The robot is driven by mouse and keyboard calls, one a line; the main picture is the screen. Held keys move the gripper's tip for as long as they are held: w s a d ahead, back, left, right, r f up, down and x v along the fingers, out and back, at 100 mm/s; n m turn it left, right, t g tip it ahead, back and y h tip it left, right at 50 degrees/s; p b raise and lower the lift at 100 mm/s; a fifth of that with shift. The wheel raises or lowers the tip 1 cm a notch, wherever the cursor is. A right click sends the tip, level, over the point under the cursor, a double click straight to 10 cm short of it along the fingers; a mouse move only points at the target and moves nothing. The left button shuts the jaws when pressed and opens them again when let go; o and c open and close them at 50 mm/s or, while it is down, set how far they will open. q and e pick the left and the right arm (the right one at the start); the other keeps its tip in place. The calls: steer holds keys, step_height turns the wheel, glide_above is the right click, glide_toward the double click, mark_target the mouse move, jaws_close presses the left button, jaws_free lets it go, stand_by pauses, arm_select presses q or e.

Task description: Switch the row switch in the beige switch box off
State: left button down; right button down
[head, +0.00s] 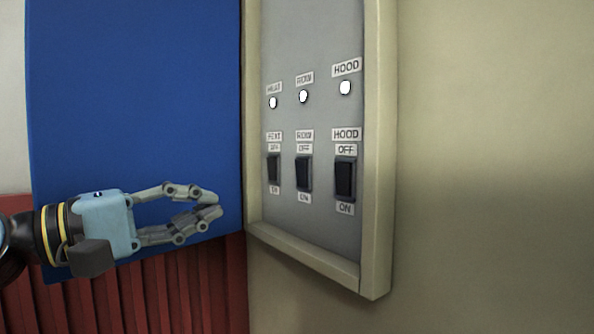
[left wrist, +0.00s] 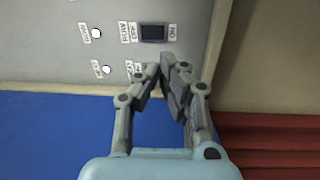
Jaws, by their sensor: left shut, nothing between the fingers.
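The beige switch box (head: 378,200) has a grey panel with three dark rocker switches in a row. The row switch (head: 304,173) is the middle one, with OFF above it and ON below; which way it is tipped I cannot tell. A white round row light (head: 303,96) sits above it. The row switch also shows in the left wrist view (left wrist: 153,33), just beyond my fingertips. My left gripper (head: 217,212) is shut and empty, left of the box and lower than the switches, apart from them. My right gripper is out of view.
The heat switch (head: 274,170) is left of the row switch and the hood switch (head: 345,179) is right of it. The box's raised frame stands out around the panel. A blue panel (head: 130,100) and red ribbed surface (head: 190,290) lie behind my gripper.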

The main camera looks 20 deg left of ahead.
mark_target(301, 170)
arm_select(q)
steer(key=shift+a+r+n, duration=0.2)
steer(key=shift+r+n, duration=0.2)
steer(key=shift+r, duration=0.3)
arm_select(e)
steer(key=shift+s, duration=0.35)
arm_select(q)
steer(key=shift+r, duration=0.1)
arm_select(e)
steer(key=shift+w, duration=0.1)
